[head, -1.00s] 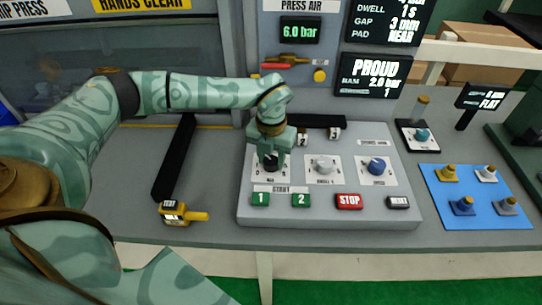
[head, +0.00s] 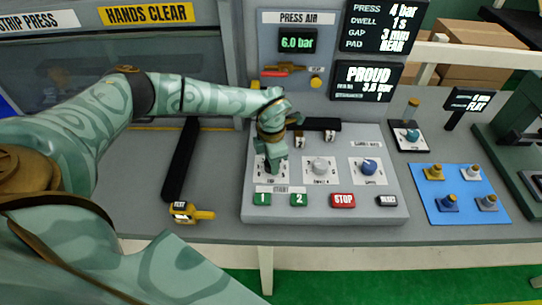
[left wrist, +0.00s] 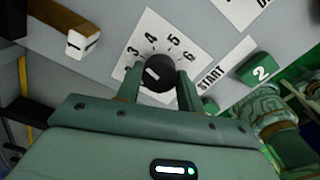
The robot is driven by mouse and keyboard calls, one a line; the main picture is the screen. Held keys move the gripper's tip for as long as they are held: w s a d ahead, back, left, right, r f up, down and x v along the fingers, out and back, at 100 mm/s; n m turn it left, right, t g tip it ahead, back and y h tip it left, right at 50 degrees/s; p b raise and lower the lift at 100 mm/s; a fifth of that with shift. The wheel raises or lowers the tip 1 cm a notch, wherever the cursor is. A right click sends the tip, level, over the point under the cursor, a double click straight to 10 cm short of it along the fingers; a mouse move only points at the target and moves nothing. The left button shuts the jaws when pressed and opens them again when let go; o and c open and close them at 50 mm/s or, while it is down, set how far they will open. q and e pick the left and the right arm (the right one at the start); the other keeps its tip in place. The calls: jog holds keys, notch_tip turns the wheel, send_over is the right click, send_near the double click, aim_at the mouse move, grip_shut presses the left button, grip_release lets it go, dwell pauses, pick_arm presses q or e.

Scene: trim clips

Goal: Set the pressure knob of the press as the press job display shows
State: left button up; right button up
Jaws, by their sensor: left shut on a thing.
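The press job display (head: 385,25) reads PRESS 4 bar, DWELL 1 s, GAP 3 mm, PAD REAR. My left gripper (head: 271,170) is shut on the black pressure knob, at the left dial of the grey control panel (head: 320,214). In the left wrist view the knob (left wrist: 160,74) sits between both fingers on its white dial plate (left wrist: 178,38), with 3, 4, 5 and 6 visible. Its pale pointer mark faces roughly between 3 and 4. The display below the job display (head: 366,81) reads PROUD and what looks like 3.8 bar.
The grey knob (head: 319,166) and blue knob (head: 369,167) stand to the right of the held knob. Green START buttons (head: 262,199), a red STOP button (head: 343,200) and a black button (head: 387,200) line the panel's front. A yellow tester (head: 188,212) lies left of the panel.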

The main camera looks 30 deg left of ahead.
pick_arm(q)
jog(key=m+p, duration=0.2)
jog(key=m, duration=0.3)
jog(key=shift+m, duration=0.3)
dwell(0.4)
jog(key=o, duration=1)
notch_tip(320, 180, up, 16)
jog(key=shift+r+p, duration=0.15)
jog(key=shift+p, duration=0.55)
